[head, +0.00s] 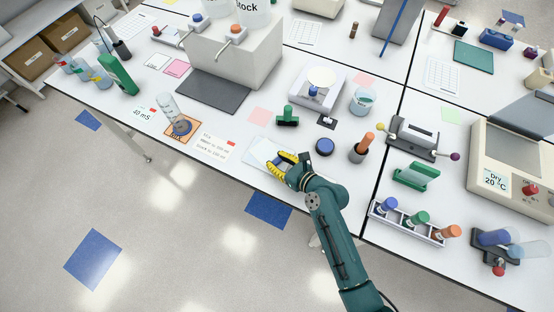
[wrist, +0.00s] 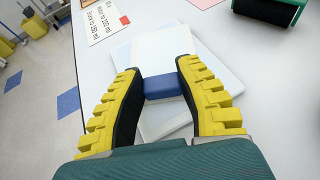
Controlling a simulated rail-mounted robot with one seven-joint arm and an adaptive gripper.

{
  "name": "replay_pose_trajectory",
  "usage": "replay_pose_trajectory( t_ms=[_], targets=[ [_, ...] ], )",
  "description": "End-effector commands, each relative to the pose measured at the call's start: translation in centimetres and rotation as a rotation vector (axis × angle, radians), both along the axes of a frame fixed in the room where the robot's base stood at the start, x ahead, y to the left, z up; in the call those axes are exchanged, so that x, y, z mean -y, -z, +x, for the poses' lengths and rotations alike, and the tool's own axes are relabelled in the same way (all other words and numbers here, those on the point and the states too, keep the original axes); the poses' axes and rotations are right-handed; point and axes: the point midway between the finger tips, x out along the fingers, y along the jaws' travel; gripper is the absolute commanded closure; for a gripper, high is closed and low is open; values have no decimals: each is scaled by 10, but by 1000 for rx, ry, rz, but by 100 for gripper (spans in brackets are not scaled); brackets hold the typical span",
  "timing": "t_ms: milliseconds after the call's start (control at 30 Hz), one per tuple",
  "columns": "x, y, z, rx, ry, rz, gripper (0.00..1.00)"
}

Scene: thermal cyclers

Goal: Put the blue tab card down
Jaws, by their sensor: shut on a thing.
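My gripper (wrist: 165,88) has yellow ridged fingers with black pads. In the wrist view it is shut on a blue tab (wrist: 163,86), which belongs to a white card (wrist: 150,43) reaching away beyond the fingertips. Below the card lies a pale sheet or tray (wrist: 225,72); I cannot tell whether the card touches it. In the head view my gripper (head: 292,163) is low over the front edge of the bench, at the pale sheet (head: 260,152). The blue tab is hidden there by the fingers.
A printed card (head: 212,141) lies left of my gripper. A round blue-topped item (head: 324,147) and a grey holder with an orange-capped tube (head: 362,149) stand to the right. The bench's front edge is close.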

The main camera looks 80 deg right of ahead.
Motion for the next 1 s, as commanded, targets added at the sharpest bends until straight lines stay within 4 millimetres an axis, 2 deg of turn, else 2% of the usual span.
replay_pose_trajectory(
  t_ms=[67,100,200,500,567,1000],
  targets=[
    [0,2,0,-1,0,1,95],
    [0,2,0,-1,0,1,59],
    [0,2,0,-1,0,1,43],
    [0,-1,0,0,0,0,43],
    [-3,-2,-5,-1,2,2,43],
    [-49,-40,-83,-1,4,1,43]
  ],
)
